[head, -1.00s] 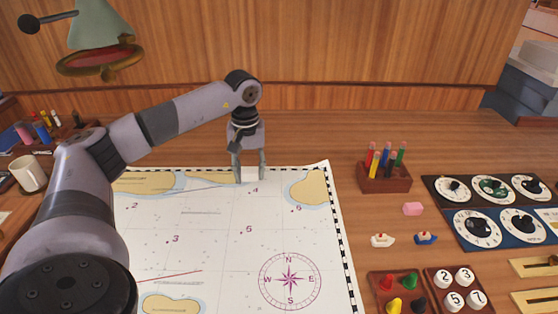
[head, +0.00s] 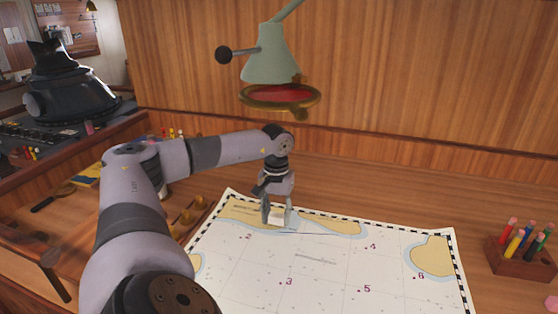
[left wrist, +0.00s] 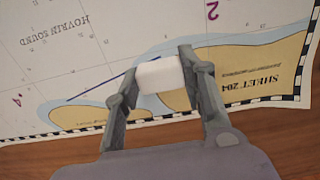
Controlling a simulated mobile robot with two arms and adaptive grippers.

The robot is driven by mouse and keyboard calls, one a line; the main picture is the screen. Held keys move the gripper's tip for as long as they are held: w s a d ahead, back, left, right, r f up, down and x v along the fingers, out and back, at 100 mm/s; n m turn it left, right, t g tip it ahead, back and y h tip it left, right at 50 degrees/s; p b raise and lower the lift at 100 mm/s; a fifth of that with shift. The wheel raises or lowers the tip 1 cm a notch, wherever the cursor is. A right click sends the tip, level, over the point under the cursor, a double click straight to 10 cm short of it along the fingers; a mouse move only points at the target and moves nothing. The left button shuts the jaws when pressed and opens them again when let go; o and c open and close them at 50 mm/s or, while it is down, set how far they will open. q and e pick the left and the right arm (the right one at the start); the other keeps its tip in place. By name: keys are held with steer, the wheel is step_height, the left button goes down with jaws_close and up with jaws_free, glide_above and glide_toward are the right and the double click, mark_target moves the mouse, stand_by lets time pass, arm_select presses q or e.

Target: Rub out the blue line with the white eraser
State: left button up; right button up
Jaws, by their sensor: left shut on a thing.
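The white eraser (left wrist: 160,74) is held between the two fingers of my left gripper (left wrist: 158,80) in the left wrist view. In the head view my left gripper (head: 276,216) is low over the far left part of the chart (head: 330,280), with the eraser (head: 278,218) partly hidden between its fingers. Whether the eraser touches the paper I cannot tell. The blue line (left wrist: 100,86) runs slanting across the chart beside the tan coast and ends close to the eraser. In the head view it is only a faint thin stroke. My right gripper is not in view.
A green lamp (head: 270,55) hangs above the back of the desk. A wooden holder with coloured pens (head: 522,256) stands right of the chart. Small wooden trays (head: 190,216) lie at the left. The wood wall is close behind.

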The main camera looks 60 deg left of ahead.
mark_target(276, 223)
arm_select(q)
step_height(276, 223, down, 3)
steer(key=shift+r+b, duration=0.1)
steer(key=shift+b, duration=0.8)
steer(key=shift+w+d, duration=0.2)
steer(key=shift+w, duration=0.05)
steer(key=w+d, duration=0.3)
steer(key=w, duration=0.1)
steer(key=w+d+p, duration=0.1)
steer(key=w+d, duration=0.2)
steer(key=w, duration=0.1)
steer(key=w+d+p, duration=0.1)
steer(key=w+d, duration=0.3)
steer(key=w, duration=0.1)
steer(key=shift+w, duration=0.1)
steer(key=shift+a, duration=0.15)
steer(key=s+a, duration=0.3)
steer(key=s, duration=0.1)
steer(key=s+a+b, duration=0.1)
steer(key=s+a, duration=0.2)
steer(key=s, duration=0.1)
steer(key=s+a, duration=0.3)
steer(key=s, duration=0.1)
steer(key=shift+s+a+b, duration=0.15)
steer(key=shift+s+b, duration=0.15)
steer(key=shift+s+a, duration=0.45)
steer(key=shift+s, duration=0.15)
steer(key=shift+f+b, duration=0.3)
steer(key=shift+f, duration=0.1)
